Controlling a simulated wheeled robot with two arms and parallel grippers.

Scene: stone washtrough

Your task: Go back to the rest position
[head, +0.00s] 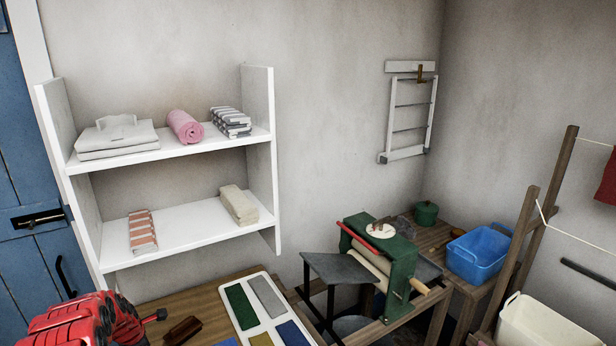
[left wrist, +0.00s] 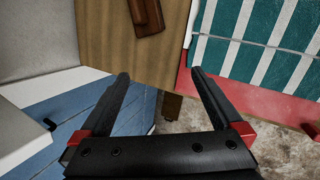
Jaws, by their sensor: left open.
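My left arm is red and comes in at the bottom left of the head view. My left gripper (left wrist: 160,75) shows in the left wrist view with its two black fingers wide apart and nothing between them. It is over the edge of a wooden table (left wrist: 110,35), with floor visible beyond the edge. A dark brown wooden block or brush (left wrist: 147,16) lies on the table, ahead of the fingers and apart from them. It also shows in the head view (head: 183,330). My right gripper is out of view.
A white shelf unit (head: 180,150) with folded cloths and a pink roll stands above the table. A white tray (head: 276,331) with coloured pieces lies on the table. A green mangle (head: 400,275), a blue tub (head: 478,253) and a wooden rack (head: 520,240) stand right. A blue door (head: 35,260) is left.

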